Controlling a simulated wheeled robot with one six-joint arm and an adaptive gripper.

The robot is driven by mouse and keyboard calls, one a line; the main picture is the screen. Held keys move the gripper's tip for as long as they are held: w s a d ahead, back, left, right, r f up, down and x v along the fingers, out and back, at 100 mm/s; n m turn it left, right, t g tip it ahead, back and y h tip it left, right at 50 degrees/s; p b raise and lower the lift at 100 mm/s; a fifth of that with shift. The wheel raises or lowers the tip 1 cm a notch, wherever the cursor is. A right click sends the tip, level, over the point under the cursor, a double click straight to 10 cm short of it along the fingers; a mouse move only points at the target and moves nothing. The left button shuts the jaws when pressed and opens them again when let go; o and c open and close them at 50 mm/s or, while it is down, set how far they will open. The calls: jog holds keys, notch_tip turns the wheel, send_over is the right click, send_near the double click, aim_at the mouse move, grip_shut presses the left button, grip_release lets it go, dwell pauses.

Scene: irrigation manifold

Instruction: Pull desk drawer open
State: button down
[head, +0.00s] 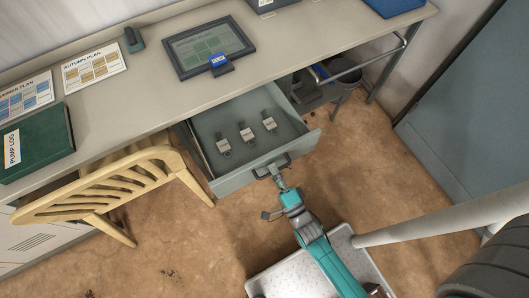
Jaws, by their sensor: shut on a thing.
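The desk drawer (264,159) is a grey-green box that stands pulled out from under the desk top (165,93). Several small tagged items lie inside it, among them a tag (223,144) on the left and a tag (269,123) on the right. The drawer's dark handle (260,173) is on its front face. My gripper (277,173) is at the handle and shut on it. The fingertips are small in this view and partly hidden by the handle. My teal arm reaches up to the drawer from below.
A wooden chair (110,186) stands close to the drawer's left side. A green binder (36,144), a tablet (210,47) and plan sheets lie on the desk. A dark bin (345,86) stands under the desk at right. Floor right of the drawer is clear.

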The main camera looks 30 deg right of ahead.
jog(key=shift+s, duration=2.2)
jog(key=c, duration=1.2)
grip_release()
jog(key=s+f, duration=0.2)
jog(key=s, duration=0.9)
jog(key=shift+s+f, duration=0.15)
jog(key=shift+s, duration=0.2)
